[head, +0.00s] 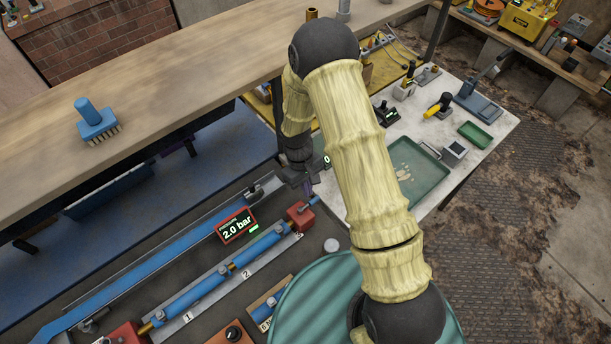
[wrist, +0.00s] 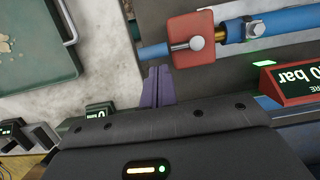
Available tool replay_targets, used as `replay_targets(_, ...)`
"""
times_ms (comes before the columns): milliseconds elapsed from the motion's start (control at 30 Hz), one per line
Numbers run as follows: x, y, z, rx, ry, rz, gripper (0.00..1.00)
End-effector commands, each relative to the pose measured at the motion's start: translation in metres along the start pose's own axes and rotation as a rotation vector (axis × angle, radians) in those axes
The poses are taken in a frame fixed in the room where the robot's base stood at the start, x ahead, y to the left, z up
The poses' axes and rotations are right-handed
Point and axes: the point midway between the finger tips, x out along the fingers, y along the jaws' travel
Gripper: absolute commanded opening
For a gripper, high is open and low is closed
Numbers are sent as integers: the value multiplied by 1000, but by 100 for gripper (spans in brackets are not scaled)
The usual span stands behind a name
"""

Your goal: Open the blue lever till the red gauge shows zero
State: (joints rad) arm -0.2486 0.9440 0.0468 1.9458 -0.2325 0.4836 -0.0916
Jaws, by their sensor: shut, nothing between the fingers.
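The red gauge (head: 236,225) reads 2.0 bar in the head view, with a small green light below it. Its edge also shows in the wrist view (wrist: 288,82). A red valve block (head: 300,214) sits at the far end of the blue pipe; in the wrist view the block (wrist: 191,30) carries a silver round-headed pin. A short blue bar, seemingly the blue lever (wrist: 153,52), sticks out beside the block. My gripper (wrist: 158,70) is shut and empty, its purple fingertips close to this bar; contact cannot be told. In the head view my gripper (head: 306,188) is partly hidden.
A blue brush (head: 96,122) stands on the wooden bench (head: 170,75). A white table (head: 480,135) at right holds a green tray (head: 418,172) and tools. A small dark display (wrist: 100,110) lies beyond my gripper. A teal round surface (head: 310,305) is below my arm.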

Motion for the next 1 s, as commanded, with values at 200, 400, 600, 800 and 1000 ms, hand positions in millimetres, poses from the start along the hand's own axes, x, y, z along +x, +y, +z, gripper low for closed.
replay_targets(200, 8, 0, 0, 0, 1, 1, 0)
replay_targets(400, 8, 0, 0, 0, 1, 0, 0)
replay_targets(600, 8, 1, 0, 11, 1, -2, 0)
replay_targets(800, 8, 2, 2, 44, 1, -10, 0)
replay_targets(1000, 8, 2, 3, 66, 1, -15, 0)
